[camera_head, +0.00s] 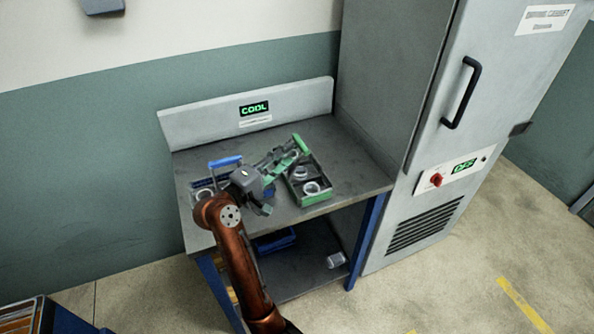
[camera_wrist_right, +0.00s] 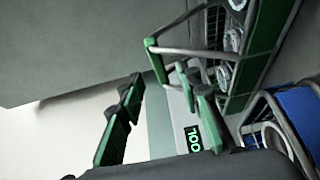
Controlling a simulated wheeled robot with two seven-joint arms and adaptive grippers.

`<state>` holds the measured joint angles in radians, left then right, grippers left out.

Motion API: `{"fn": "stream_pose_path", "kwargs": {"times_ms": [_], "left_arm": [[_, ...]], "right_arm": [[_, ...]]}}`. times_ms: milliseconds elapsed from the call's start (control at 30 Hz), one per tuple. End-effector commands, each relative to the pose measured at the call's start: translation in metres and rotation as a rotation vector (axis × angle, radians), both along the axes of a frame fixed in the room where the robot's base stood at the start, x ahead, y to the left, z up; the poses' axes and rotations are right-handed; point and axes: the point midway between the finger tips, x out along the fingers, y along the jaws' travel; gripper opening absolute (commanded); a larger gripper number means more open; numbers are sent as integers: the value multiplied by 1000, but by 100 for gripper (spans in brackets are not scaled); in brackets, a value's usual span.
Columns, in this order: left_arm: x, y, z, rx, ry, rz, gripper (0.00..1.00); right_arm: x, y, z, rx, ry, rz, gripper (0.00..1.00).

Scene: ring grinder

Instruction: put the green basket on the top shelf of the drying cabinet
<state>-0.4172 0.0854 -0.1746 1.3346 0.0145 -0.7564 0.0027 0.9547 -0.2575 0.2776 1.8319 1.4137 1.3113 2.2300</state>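The green basket (camera_head: 319,197) stands on the grey bench, with several metal rings in it and its green handle (camera_head: 302,145) raised at the back. In the right wrist view the basket (camera_wrist_right: 262,45) is at the upper right, with its handle frame (camera_wrist_right: 155,62) near my fingertips. My right gripper (camera_head: 277,180) is just left of the basket. In the wrist view its green-padded fingers (camera_wrist_right: 160,85) are wide apart, with nothing clamped between them. The drying cabinet (camera_head: 400,80) has its door shut, so its shelves are hidden. My left gripper is not in view.
A blue basket (camera_head: 226,161) stands left of the green one, partly behind my arm. The bench (camera_head: 345,165) has a back panel (camera_head: 290,103) showing "COOL". The cabinet has a black door handle (camera_head: 461,93), an "OFF" display (camera_head: 464,166) and a red knob (camera_head: 436,179). Floor before it is clear.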

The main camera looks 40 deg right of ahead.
Motion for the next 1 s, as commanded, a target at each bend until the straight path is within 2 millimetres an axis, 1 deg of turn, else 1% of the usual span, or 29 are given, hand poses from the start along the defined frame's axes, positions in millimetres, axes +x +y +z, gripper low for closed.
{"fn": "stream_pose_path", "kwargs": {"times_ms": [33,267,400,533,633,867,1000], "left_arm": [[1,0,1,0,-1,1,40],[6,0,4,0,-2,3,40],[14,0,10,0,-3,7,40],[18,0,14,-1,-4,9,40],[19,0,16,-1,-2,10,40],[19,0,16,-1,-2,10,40],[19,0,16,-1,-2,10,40]], "right_arm": [[1,-6,0,-2,0,-2,32],[8,-28,1,-3,-1,0,32],[13,-48,2,-5,0,0,32],[18,-62,2,-3,1,3,32],[20,-68,2,-3,0,4,32],[20,-68,3,-3,0,4,31],[20,-68,3,-3,1,4,22]]}}
